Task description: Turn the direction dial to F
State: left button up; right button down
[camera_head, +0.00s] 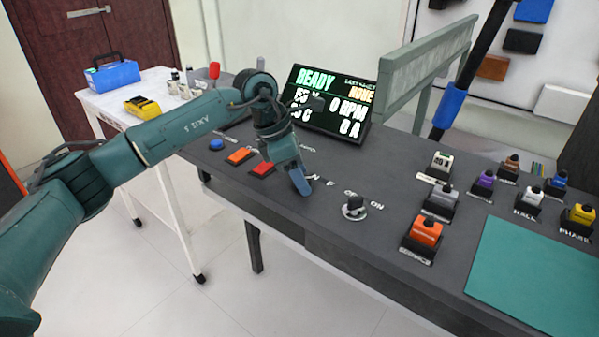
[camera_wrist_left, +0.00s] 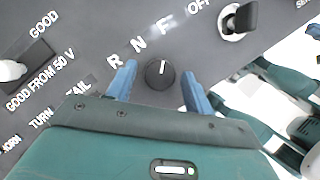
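The direction dial (camera_wrist_left: 160,73) is a round black knob with a white mark, seen in the left wrist view. Its letters R, N and F curve around its upper side, and the mark points up, roughly at the F (camera_wrist_left: 165,26). My left gripper (camera_wrist_left: 159,88) is open, with one blue finger on each side of the dial and a visible gap on both sides. In the head view my left gripper (camera_head: 303,183) reaches down to the bench and hides the dial; the F label (camera_head: 330,184) shows just right of it. My right gripper is in neither view.
An OFF/ON key switch (camera_head: 354,207) stands right of the dial. Red (camera_head: 262,169) and orange (camera_head: 239,156) buttons are to the left. A display (camera_head: 330,100) reading READY stands behind. Several colored blocks in holders and a green mat (camera_head: 535,275) occupy the right side.

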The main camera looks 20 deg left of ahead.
pick_arm(q)
jog(key=shift+o, duration=0.5)
jog(key=shift+a+r, duration=0.2)
jog(key=shift+r, duration=0.3)
jog(key=p+v, duration=0.1)
jog(key=v, duration=1.1)
jog(key=shift+s, duration=0.15)
